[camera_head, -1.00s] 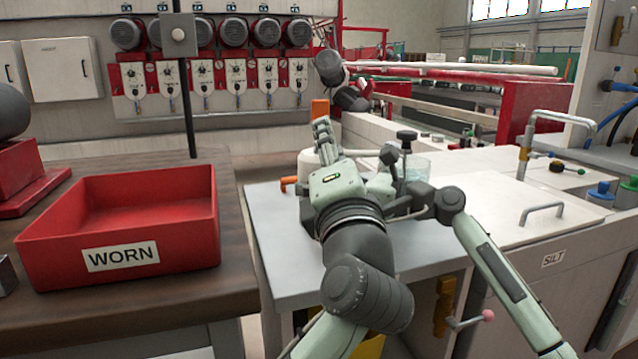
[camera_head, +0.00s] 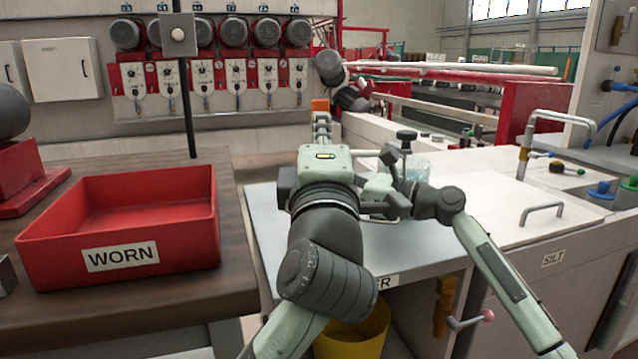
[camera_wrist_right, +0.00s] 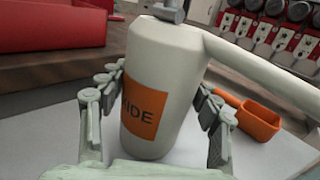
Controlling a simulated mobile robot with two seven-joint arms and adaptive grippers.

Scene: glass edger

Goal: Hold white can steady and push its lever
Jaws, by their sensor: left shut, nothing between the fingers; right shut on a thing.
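The white can (camera_wrist_right: 165,85) with an orange label stands upright on a pale surface in the right wrist view. My right gripper (camera_wrist_right: 160,88) has its fingers on both sides of the can and is shut on it. A grey piece (camera_wrist_right: 172,10) shows at the top of the can, cut off by the frame edge. A long pale bar (camera_wrist_right: 262,72) runs right from near the can's top; I cannot tell if it is the lever. In the head view my left gripper (camera_head: 322,125) is shut and empty, pointing away.
An orange scoop (camera_wrist_right: 258,120) lies right of the can. A red WORN bin (camera_head: 120,230) stands on the wooden bench to the left. The grey tabletop (camera_head: 420,240) is clear in front.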

